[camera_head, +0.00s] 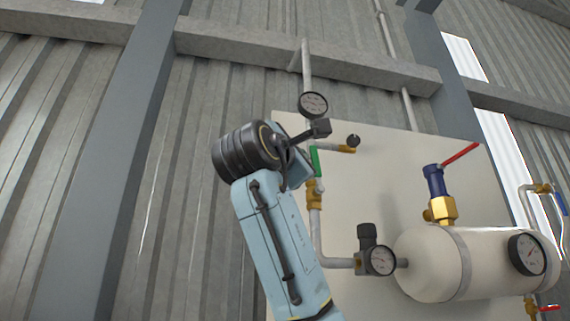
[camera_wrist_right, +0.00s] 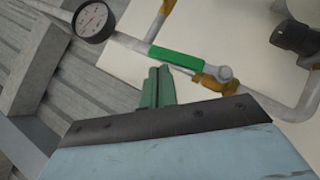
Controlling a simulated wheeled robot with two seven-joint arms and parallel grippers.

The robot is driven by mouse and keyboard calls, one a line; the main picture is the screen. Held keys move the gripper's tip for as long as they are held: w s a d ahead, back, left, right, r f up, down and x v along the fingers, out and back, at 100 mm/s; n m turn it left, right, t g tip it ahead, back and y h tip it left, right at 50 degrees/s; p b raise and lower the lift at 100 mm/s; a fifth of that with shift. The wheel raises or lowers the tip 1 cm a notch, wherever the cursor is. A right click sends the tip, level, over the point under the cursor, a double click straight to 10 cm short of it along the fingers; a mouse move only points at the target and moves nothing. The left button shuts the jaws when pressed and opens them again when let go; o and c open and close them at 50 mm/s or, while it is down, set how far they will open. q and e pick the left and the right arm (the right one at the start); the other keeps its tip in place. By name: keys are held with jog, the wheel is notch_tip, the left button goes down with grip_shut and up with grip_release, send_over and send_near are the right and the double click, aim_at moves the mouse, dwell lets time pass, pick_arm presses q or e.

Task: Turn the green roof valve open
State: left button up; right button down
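The green valve handle (camera_head: 315,161) is on the vertical pipe below a round gauge, above a brass fitting. In the right wrist view the green handle (camera_wrist_right: 180,57) lies roughly in line with its pipe, beside the valve's brass body (camera_wrist_right: 210,84). My right gripper (camera_wrist_right: 158,84) shows two green fingers close together with nothing between them. Their tips are just short of the handle's long side in that view; I cannot tell whether they touch. In the head view my right arm's wrist hides the fingers. My left gripper is in neither view.
A gauge (camera_head: 313,104) sits above the handle, and it also shows in the wrist view (camera_wrist_right: 92,20). A brass side branch (camera_head: 345,149) is right of the handle. A cream tank (camera_head: 425,268) with a red-levered valve (camera_head: 436,188) stands lower right, before a pale backboard (camera_head: 395,165).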

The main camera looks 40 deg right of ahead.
jog(key=shift+s+d+r, duration=0.2)
jog(key=shift+d+r, duration=0.15)
dwell(0.4)
jog(key=s+a+b, duration=0.1)
jog(key=a, duration=1.2)
jog(key=shift+b, duration=0.4)
